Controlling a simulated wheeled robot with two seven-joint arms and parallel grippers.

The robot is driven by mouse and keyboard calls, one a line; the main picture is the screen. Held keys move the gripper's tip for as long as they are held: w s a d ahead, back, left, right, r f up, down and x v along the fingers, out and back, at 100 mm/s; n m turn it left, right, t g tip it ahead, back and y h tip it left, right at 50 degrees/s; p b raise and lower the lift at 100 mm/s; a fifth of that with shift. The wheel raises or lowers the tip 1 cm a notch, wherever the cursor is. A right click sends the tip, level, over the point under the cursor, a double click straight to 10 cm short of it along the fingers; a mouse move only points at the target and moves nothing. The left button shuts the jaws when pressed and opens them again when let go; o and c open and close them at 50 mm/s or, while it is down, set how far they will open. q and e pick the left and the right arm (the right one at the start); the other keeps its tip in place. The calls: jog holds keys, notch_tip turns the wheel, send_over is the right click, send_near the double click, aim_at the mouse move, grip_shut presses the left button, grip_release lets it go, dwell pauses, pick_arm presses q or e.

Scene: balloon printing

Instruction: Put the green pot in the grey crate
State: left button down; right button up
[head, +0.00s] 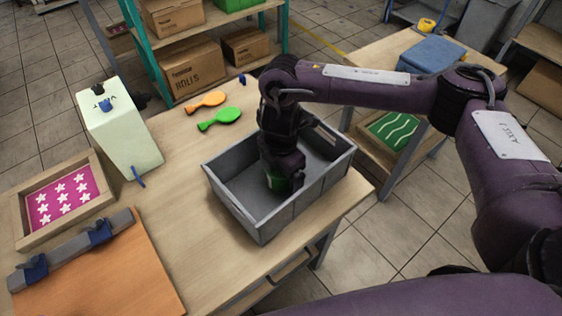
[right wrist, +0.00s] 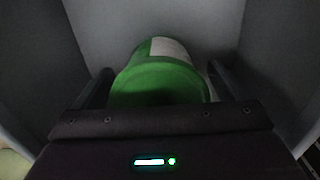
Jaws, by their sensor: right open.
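The grey crate (head: 262,222) stands on the wooden table near its right front corner. The green pot (head: 277,182) is inside the crate, mostly hidden behind my right gripper (head: 281,172) in the head view. In the right wrist view the green pot (right wrist: 160,82) shows a green lid or top and a pale label patch, with the grey crate walls (right wrist: 95,35) around it. My right gripper (right wrist: 158,95) reaches down into the crate, its open fingers on either side of the pot. Whether the pot touches the crate floor is hard to tell. My left gripper is not in view.
Orange and green paddle-shaped things (head: 220,118) lie behind the crate. A pale green box-like device (head: 118,130), a framed pink star screen (head: 62,200) and an orange board (head: 105,275) are at left. Shelves with cardboard boxes (head: 193,70) stand behind the table.

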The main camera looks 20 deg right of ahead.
notch_tip(320, 180, up, 12)
jog(key=shift+f+p, duration=0.1)
jog(key=shift+p, duration=0.75)
